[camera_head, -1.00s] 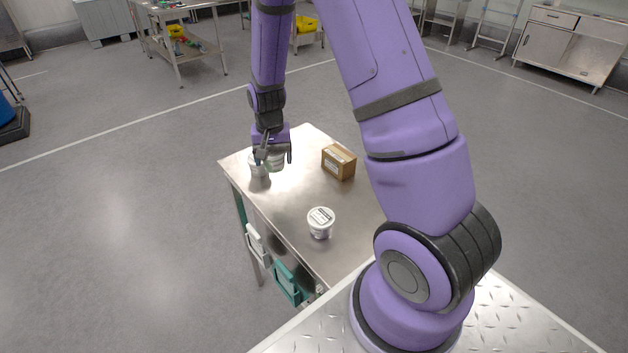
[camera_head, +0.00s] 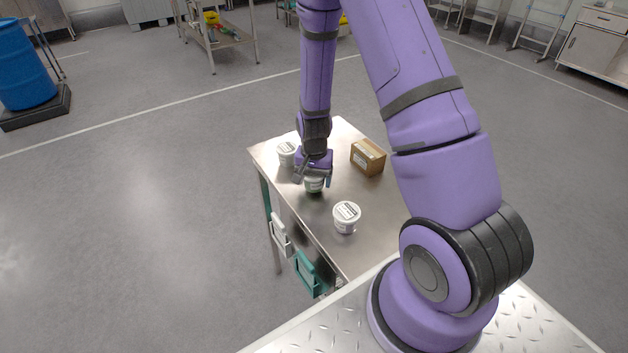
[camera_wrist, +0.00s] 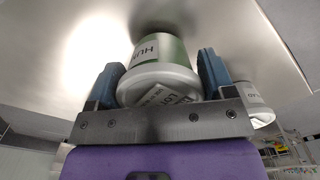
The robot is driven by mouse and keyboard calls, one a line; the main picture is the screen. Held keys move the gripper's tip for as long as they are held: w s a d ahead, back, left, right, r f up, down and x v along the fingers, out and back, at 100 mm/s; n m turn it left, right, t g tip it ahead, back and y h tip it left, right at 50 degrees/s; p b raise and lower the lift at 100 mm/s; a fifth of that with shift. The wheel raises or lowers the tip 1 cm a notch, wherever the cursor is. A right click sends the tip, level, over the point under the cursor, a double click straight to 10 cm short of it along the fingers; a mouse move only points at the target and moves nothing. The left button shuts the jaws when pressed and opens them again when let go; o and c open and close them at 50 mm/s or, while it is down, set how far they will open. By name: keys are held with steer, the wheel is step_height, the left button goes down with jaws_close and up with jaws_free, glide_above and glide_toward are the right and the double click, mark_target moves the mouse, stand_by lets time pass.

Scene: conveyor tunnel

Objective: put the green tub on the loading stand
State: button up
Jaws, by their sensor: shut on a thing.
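The green tub (camera_head: 314,185) has a white lid and a label. It is between the blue fingers of my gripper (camera_head: 314,181), which is shut on it. In the wrist view the tub (camera_wrist: 165,62) points lid-first toward the palm, between the two fingers (camera_wrist: 158,88). It is over the steel table, close to its top; I cannot tell whether it touches it. My gripper hides part of the tub in the head view. I cannot pick out a loading stand for certain.
On the steel table (camera_head: 375,225) are a white-lidded tub (camera_head: 286,154) behind left, another (camera_head: 346,217) nearer, and a cardboard box (camera_head: 368,157) at right. Label holders, one white (camera_head: 280,234) and one teal (camera_head: 307,273), hang on its side. A blue barrel (camera_head: 24,68) stands far left.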

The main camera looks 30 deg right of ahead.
steer(key=shift+f, duration=0.55)
steer(key=o, duration=1.3)
steer(key=shift+f, duration=0.15)
steer(key=shift+c, duration=0.2)
step_height(320, 180, up, 12)
steer(key=shift+r, duration=0.15)
steer(key=s+a+r+n+t, duration=0.1)
steer(key=s+a+r+n, duration=0.1)
steer(key=s+r, duration=0.5)
steer(key=s+a+r+n+t, duration=0.1)
steer(key=s+r+n+t, duration=0.1)
steer(key=r, duration=0.8)
steer(key=s+a+r+n+t, duration=0.1)
steer(key=s+a+r+n, duration=0.1)
steer(key=s+r, duration=0.5)
steer(key=s+a+r+n+t, duration=0.1)
steer(key=s+r+n, duration=0.2)
steer(key=s+r, duration=0.3)
steer(key=shift+s+r, duration=0.35)
steer(key=shift+s, duration=0.5)
